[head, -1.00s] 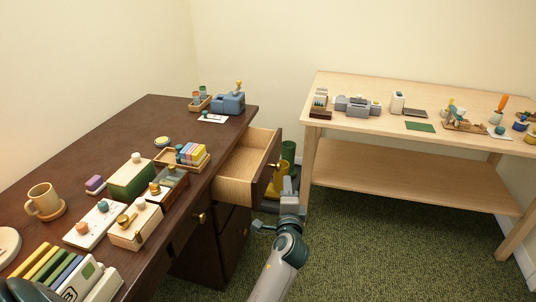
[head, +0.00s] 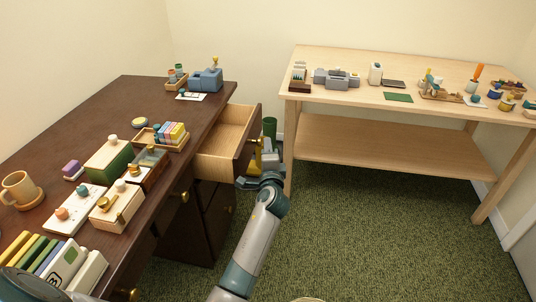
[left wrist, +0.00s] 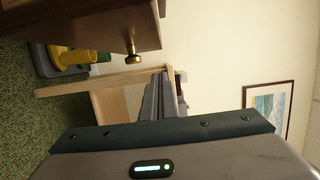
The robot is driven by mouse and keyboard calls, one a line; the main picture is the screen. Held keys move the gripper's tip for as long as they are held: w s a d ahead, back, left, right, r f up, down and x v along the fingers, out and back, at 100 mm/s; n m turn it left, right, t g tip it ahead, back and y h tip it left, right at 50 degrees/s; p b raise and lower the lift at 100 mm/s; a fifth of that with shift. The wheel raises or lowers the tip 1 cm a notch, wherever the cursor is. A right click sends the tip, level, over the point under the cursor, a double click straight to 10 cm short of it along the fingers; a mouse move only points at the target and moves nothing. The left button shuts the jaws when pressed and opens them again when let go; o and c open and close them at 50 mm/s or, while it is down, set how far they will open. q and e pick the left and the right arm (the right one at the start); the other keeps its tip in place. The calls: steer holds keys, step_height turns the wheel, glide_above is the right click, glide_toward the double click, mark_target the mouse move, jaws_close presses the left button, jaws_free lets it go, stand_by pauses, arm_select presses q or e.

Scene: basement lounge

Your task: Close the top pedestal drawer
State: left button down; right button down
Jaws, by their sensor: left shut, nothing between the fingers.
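The top pedestal drawer (head: 224,139) stands pulled out from the right side of the dark desk (head: 93,112). Its pale inside is empty where I can see it. Its dark front (head: 246,138) faces right; in the left wrist view, the front (left wrist: 85,22) carries a brass knob (left wrist: 131,45). My left gripper (head: 269,160) is beside the drawer front, on its outer side, just below and right of it in the head view. In the left wrist view its fingers (left wrist: 160,98) are together and empty, apart from the knob in the picture. My right gripper is not in view.
A light wood table (head: 400,146) with a lower shelf stands to the right. The desk top holds boxes, a mug (head: 20,190) and trays. Green carpet (head: 350,230) is open in front.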

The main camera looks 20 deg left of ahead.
arm_select(q)
steer(key=w+a, duration=0.2)
steer(key=a, duration=0.3)
steer(key=shift+w+a, duration=0.3)
steer(key=shift+a, duration=0.1)
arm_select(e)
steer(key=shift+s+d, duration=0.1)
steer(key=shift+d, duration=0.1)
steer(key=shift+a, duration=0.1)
